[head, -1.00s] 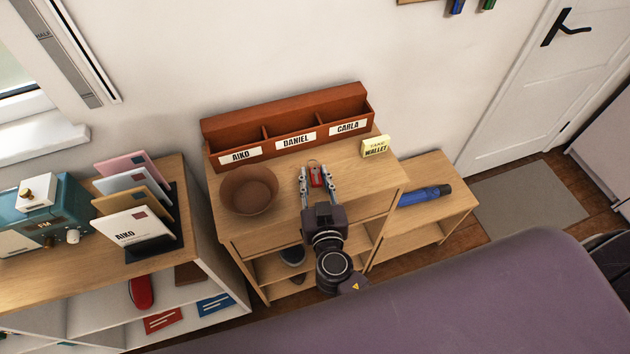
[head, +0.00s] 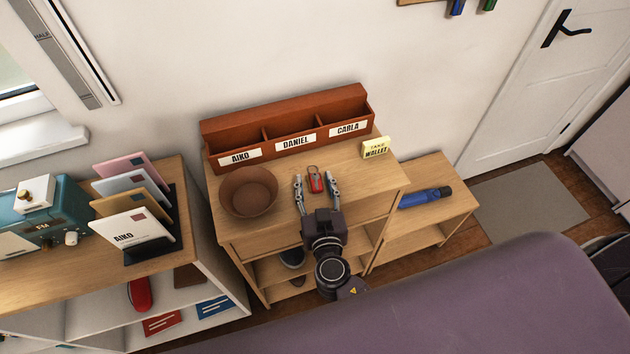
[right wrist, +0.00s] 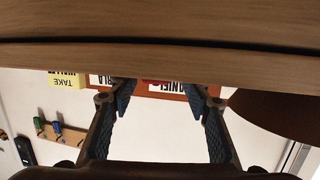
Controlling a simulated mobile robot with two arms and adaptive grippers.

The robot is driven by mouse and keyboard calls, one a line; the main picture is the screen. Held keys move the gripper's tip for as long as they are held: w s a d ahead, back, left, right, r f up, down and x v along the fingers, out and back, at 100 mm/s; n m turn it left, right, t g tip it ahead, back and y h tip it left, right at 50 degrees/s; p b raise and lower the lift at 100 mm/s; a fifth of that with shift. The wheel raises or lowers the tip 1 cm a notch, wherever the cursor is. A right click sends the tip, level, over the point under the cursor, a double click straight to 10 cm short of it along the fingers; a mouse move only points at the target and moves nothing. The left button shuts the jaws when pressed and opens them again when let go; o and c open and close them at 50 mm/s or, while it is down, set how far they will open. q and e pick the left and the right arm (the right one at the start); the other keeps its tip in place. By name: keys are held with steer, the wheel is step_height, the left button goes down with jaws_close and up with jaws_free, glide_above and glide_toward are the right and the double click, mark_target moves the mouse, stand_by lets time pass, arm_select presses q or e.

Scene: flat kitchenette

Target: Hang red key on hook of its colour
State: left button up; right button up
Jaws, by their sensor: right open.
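The red key (head: 316,182) with its ring lies on the wooden cabinet top, in front of the letter box. My right gripper (head: 315,179) is open, with one finger on each side of the key and visible gaps between. In the right wrist view a bit of red (right wrist: 158,83) shows between the fingertips; the rest of the key is hidden there. A wooden key rack (head: 425,1) is cut off at the top of the head view, with a blue key (head: 457,6) and a green key (head: 489,4) hanging. The red hook cannot be made out. My left gripper is not in view.
A brown bowl (head: 248,192) stands left of my right gripper. The name-labelled letter box (head: 290,118) is behind it, and a yellow note (head: 375,148) is to the right. A blue flashlight (head: 425,196) lies on the lower shelf unit. The wall below the rack is clear.

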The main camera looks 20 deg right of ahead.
steer(key=b+v, duration=0.1)
steer(key=v, duration=0.1)
steer(key=b+v, duration=0.3)
steer(key=v, duration=0.1)
steer(key=shift+s+a+f+b, duration=0.25)
steer(key=shift+s+f+b, duration=0.1)
steer(key=shift+s, duration=0.1)
steer(key=shift+s+r, duration=0.3)
steer(key=shift+s, duration=0.2)
steer(key=shift+a, duration=0.1)
